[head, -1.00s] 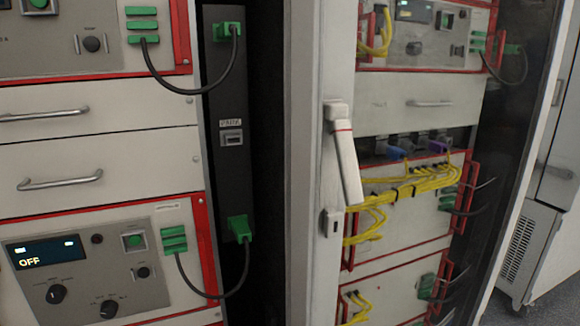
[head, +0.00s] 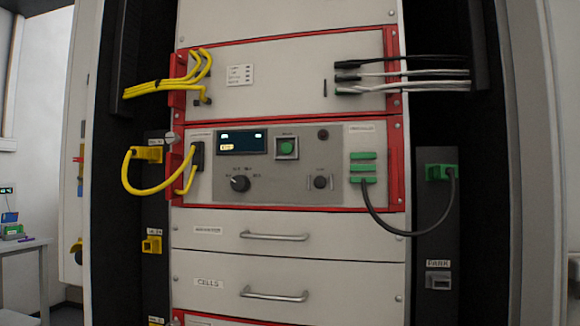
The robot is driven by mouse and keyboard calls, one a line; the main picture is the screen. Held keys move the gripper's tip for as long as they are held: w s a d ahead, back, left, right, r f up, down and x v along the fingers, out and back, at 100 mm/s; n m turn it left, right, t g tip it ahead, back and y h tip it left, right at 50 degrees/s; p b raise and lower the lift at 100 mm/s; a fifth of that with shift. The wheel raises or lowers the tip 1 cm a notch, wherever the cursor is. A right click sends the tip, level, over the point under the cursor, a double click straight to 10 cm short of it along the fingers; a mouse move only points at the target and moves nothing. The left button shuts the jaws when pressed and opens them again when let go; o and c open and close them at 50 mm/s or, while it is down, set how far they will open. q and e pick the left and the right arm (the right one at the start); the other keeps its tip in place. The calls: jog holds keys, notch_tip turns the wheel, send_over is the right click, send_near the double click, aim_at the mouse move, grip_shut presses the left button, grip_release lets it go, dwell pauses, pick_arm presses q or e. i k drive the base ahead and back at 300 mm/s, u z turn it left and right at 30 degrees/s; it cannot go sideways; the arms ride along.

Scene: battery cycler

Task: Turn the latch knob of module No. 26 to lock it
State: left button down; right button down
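A red-framed module (head: 352,140) fills the middle of the rack in the head view. It has a lit display (head: 241,142), a green square button (head: 287,147), a black pointer knob (head: 240,183) and a smaller dark round knob (head: 320,182). A silver round fastener or knob (head: 172,138) sits at its upper left edge. I cannot read the number on its labels, so I cannot tell whether this is module No. 26 or which knob is the latch. Neither of my grippers is in view.
A yellow cable (head: 140,188) loops at the module's left, and a black cable (head: 385,232) hangs from green connectors at its right. Another red-framed module (head: 290,75) is above; drawers with handles (head: 275,237) are below. A table (head: 24,255) stands far left.

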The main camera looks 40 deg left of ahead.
aim_at(172, 138)
jog(key=u, duration=3.3)
jog(key=i, duration=2.45)
jog(key=z, duration=1.9)
